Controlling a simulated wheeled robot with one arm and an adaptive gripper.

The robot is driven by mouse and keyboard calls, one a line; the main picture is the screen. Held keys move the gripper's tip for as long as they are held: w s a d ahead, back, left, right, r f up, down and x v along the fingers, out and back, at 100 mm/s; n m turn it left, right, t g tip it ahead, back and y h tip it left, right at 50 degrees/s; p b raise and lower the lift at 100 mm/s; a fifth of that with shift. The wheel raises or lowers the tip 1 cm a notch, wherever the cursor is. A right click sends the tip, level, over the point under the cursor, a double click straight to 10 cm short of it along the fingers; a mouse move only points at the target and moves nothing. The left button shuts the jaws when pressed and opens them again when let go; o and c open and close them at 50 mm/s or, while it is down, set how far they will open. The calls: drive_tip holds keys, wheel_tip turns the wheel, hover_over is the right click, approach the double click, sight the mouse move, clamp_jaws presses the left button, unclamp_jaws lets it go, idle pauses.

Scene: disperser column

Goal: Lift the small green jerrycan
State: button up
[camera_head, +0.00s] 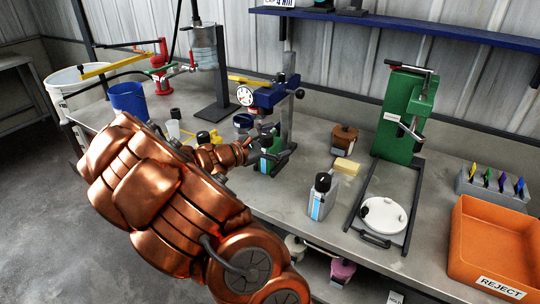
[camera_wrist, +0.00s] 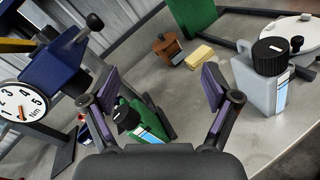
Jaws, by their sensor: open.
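The small green jerrycan (camera_wrist: 137,110) has a black cap and a blue-and-white label. In the wrist view it stands low in the picture, between the open fingers of my gripper (camera_wrist: 158,82), partly hidden by the gripper body. In the head view the jerrycan (camera_head: 265,164) stands on the bench in front of the blue gauge stand, with my gripper (camera_head: 266,138) beside its upper part. My gripper is open with nothing held. I cannot tell whether a finger touches the jerrycan.
The blue stand with its dial (camera_head: 245,96) is close by my gripper. A grey jerrycan (camera_head: 322,197), a yellow block (camera_head: 346,166) and a brown container (camera_head: 344,138) stand to the right. A green press (camera_head: 399,120) and an orange reject bin (camera_head: 490,245) are farther right.

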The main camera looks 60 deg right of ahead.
sight(264, 146)
drive_tip(key=w+d+f+n+t, duration=0.2)
drive_tip(key=w+f+n, duration=0.1)
drive_tip(key=f, duration=0.1)
drive_tip(key=w+d+f+n+t+h, duration=0.1)
drive_tip(key=w+d+f+n+t, duration=0.1)
drive_tip(key=w+f+n, duration=0.2)
drive_tip(key=w+d+f+n+t, duration=0.2)
drive_tip(key=w+f+n, duration=0.1)
drive_tip(key=w+f, duration=0.1)
drive_tip(key=shift+w+d+h, duration=0.1)
drive_tip(key=shift+d+h, duration=0.2)
drive_tip(key=shift+h, duration=0.1)
drive_tip(key=shift+t, duration=0.4)
drive_tip(key=shift+w+d+f+p, duration=0.15)
drive_tip(key=shift+d+p, duration=0.7)
drive_tip(key=shift+d, duration=1.1)
drive_tip(key=shift+w+d+f+p, duration=0.1)
drive_tip(key=shift+d+p, duration=0.75)
drive_tip(key=shift+d, duration=1.05)
drive_tip(key=shift+c, duration=0.3)
clamp_jaws()
